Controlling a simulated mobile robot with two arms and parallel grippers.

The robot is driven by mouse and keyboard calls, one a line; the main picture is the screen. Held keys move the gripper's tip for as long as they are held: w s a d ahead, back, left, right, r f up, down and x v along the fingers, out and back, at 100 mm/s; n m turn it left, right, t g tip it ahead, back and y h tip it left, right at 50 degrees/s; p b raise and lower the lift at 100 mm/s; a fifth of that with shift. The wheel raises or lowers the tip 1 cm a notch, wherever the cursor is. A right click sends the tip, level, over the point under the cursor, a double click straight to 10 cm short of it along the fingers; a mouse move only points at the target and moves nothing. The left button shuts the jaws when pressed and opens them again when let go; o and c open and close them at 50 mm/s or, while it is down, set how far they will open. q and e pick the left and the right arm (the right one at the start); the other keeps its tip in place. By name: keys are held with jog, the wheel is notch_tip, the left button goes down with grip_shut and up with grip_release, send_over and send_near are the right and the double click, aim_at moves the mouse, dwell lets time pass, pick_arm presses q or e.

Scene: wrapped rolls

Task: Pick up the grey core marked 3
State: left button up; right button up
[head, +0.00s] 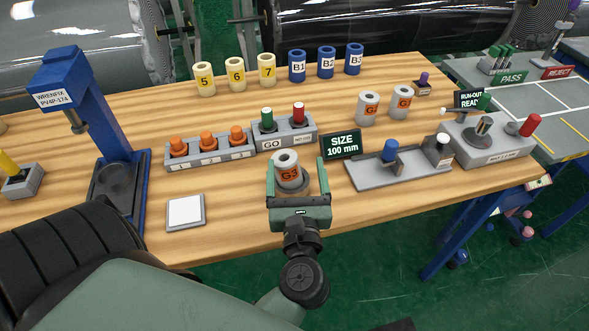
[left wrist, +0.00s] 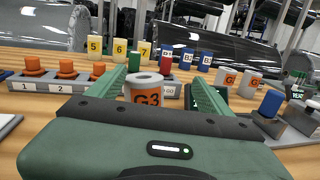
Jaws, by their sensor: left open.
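The grey core marked G3 (head: 288,160) stands upright on the wooden table, with an orange label; it also shows in the left wrist view (left wrist: 147,82). My left gripper (head: 296,164) is open, with one finger on each side of this core. The right finger shows a gap to the core; contact on the left side is hard to tell. The core's lower part is partly hidden by the gripper body in the left wrist view. Two other grey cores with orange labels, (head: 367,108) and (head: 402,101), stand farther back right. My right gripper is not in view.
A black SIZE 100 mm sign (head: 341,144) stands close right of the gripper. Behind are the GO block (head: 286,139) and a rack of orange plugs (head: 208,158). A grey fixture (head: 372,178) lies right. Yellow cores (head: 236,77) and blue cores (head: 326,64) line the back.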

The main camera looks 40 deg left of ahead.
aim_at(290, 154)
pick_arm(q)
jog(key=a, duration=0.1)
jog(key=w+a+f+p, duration=0.1)
jog(key=w+a+f, duration=0.1)
jog(key=shift+w+a+f, duration=0.25)
jog(key=shift+a, duration=0.05)
jog(key=shift+w+a+f+g+h+p, duration=0.15)
jog(key=shift+w+a+p, duration=0.2)
jog(key=shift+w, duration=0.3)
jog(key=shift+w+a+f+g+h+p, duration=0.15)
jog(key=shift+w+a+p, duration=0.1)
jog(key=shift+w+a, duration=0.3)
jog(key=shift+w+d+r, duration=0.1)
jog(key=shift+w+r, duration=0.05)
jog(key=shift+r, duration=0.1)
jog(key=c, duration=1.6)
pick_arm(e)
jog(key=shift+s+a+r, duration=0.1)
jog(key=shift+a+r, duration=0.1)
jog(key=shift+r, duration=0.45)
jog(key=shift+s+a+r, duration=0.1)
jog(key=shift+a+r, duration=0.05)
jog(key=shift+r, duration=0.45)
pick_arm(q)
jog(key=shift+r, duration=0.1)
